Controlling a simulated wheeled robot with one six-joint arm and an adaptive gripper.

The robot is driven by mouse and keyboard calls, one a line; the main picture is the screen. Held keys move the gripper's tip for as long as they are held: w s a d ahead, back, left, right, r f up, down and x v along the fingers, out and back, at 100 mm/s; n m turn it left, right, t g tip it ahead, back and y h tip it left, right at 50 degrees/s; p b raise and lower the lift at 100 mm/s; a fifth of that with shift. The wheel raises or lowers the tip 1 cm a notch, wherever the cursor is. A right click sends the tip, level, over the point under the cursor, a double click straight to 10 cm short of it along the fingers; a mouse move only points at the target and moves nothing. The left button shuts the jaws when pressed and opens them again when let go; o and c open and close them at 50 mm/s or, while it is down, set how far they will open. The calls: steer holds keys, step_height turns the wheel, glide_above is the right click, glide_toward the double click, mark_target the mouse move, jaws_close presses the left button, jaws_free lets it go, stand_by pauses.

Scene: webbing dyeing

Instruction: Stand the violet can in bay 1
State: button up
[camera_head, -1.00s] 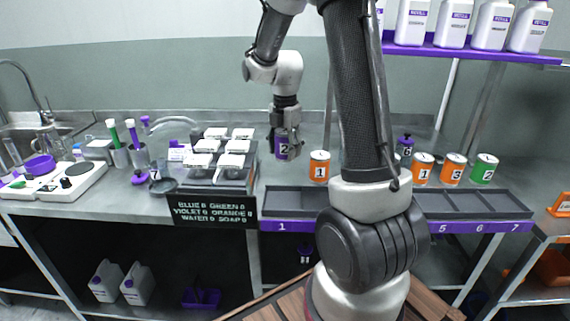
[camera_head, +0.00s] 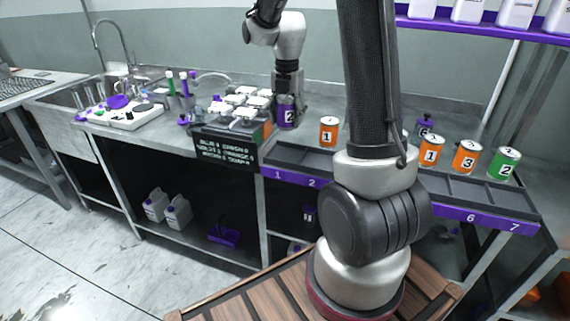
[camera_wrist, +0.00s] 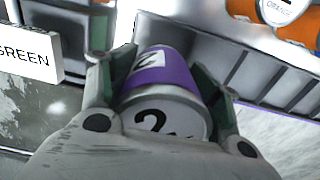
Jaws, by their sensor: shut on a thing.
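The violet can (camera_head: 286,112), marked 2, is upright in my gripper (camera_head: 287,97) in the head view, at the back left of the bay tray. In the wrist view my gripper (camera_wrist: 160,95) has a finger on each side of the violet can (camera_wrist: 172,72), whose lid also carries a 2. The bay tray (camera_head: 300,175) has a violet front strip with numbers; bay 1 (camera_head: 285,157) is at its left end and looks empty. My arm hides the tray's middle bays. I cannot tell whether the can touches the counter.
An orange can (camera_head: 328,131) marked 1 stands behind the tray. Orange cans (camera_head: 431,150) (camera_head: 467,157) and a green can (camera_head: 504,163) stand behind its right end. A dark sign (camera_head: 226,146) and a rack of white-topped containers (camera_head: 240,100) are left of bay 1.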

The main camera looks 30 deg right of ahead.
mark_target(286, 156)
steer(key=shift+s+a+n, duration=0.2)
steer(key=shift+a+n, duration=0.05)
steer(key=shift+n, duration=0.25)
steer(key=shift+f, duration=0.15)
step_height(286, 156, down, 10)
steer(key=shift+r, duration=0.15)
steer(key=o, duration=1.3)
